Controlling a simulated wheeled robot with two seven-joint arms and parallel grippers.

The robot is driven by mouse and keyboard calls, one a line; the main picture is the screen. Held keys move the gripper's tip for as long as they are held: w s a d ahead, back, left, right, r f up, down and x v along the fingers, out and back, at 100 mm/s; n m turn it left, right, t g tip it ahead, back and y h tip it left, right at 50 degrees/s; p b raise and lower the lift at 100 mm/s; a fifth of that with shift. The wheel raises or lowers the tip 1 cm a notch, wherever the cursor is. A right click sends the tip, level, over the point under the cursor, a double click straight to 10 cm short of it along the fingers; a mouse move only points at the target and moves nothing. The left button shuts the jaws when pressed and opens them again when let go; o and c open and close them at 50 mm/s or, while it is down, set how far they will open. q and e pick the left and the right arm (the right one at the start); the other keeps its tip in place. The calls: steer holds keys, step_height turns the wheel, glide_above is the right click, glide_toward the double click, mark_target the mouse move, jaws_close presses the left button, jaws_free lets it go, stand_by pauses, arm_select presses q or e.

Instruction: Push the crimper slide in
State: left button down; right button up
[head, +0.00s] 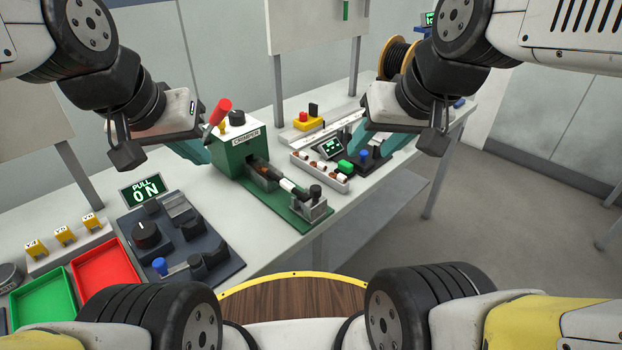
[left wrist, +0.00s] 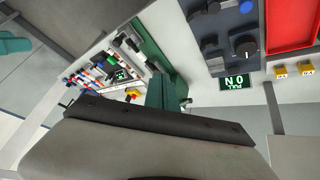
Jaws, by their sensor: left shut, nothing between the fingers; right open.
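The green crimper (head: 240,145) stands on the bench in the head view, with a red-handled lever and a black knob on top. Its slide (head: 311,204), a grey clamp block with a black knob, sits on the green rail in front of the crimper, apart from its opening. A white and dark cylindrical piece lies between them along the rail. My left gripper (head: 196,150) is behind and left of the crimper, its teal fingers partly hidden; in the left wrist view its finger (left wrist: 161,92) shows close to the green body. My right gripper (head: 391,146) is open beyond the slide, near the parts tray.
A white tray (head: 320,172) of small parts stands right of the crimper. A dark control panel (head: 180,240) with a PULL ON display (head: 146,189) is at left, near red (head: 105,270) and green (head: 42,306) trays. A cable spool (head: 397,58) stands behind.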

arm_select(q)
steer(key=w+d+f+m+g+y, duration=0.1)
steer(key=w+d+m+g, duration=0.1)
steer(key=w+d+m, duration=0.35)
steer(key=w+d+f+m+g, duration=0.1)
steer(key=w+d+m+g, duration=0.15)
steer(key=d+m, duration=0.55)
steer(key=d+f+m+y, duration=0.1)
steer(key=d+f+m, duration=0.3)
steer(key=d, duration=0.3)
steer(key=d+f+m+y, duration=0.2)
steer(key=d+f+m, duration=0.2)
steer(key=d+m, duration=0.3)
steer(key=shift+w+d, duration=0.2)
steer(key=shift+d, duration=0.35)
